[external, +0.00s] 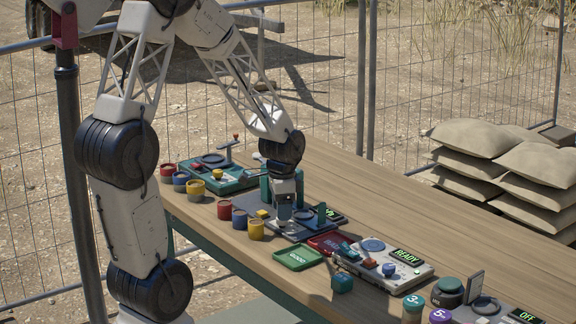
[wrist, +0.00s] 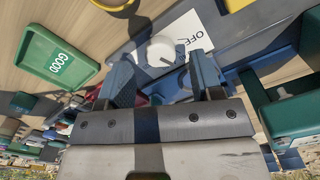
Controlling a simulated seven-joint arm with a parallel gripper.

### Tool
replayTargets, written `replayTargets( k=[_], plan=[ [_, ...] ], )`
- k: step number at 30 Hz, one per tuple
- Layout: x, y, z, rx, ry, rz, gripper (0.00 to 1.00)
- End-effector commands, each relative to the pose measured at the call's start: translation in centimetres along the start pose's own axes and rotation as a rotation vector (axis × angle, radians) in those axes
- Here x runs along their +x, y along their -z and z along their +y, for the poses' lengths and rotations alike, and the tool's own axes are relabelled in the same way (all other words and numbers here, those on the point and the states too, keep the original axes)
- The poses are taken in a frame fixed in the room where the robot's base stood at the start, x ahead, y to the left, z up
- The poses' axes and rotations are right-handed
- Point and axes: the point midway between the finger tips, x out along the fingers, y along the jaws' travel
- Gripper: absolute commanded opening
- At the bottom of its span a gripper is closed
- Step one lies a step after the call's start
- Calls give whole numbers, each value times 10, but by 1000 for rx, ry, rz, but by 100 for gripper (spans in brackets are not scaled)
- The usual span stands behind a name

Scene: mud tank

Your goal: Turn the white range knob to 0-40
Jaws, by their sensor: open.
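The white range knob (wrist: 162,48) is round with a thin dark pointer line, and shows in the wrist view next to a white label plate (wrist: 192,34) reading OFF. Other range marks are not readable. My gripper (wrist: 162,66) is open, its two blue fingers on either side of and near the knob; I cannot tell whether they touch it. In the external view my gripper (external: 285,222) points down over the front of a dark blue device (external: 308,231) on the table. The knob is hidden there behind my gripper.
A green GOOD tray (external: 297,257) and a red tray (external: 330,242) lie right of the device. Red, blue and yellow cups (external: 256,229) stand to its left. A white READY device (external: 383,265) is further right. A green-based device (external: 222,178) stands behind left.

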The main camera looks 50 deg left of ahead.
Motion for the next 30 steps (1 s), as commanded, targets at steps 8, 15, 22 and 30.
replayTargets(
  k=[8, 15, 22, 30],
  plan=[
    [-37, 0, 0, 0, 2, 2, 60],
    [-54, 0, 0, 0, 2, 2, 60],
    [-56, 0, 0, 0, 1, 1, 60],
    [-59, 0, 2, -4, 3, 3, 60]
  ],
)
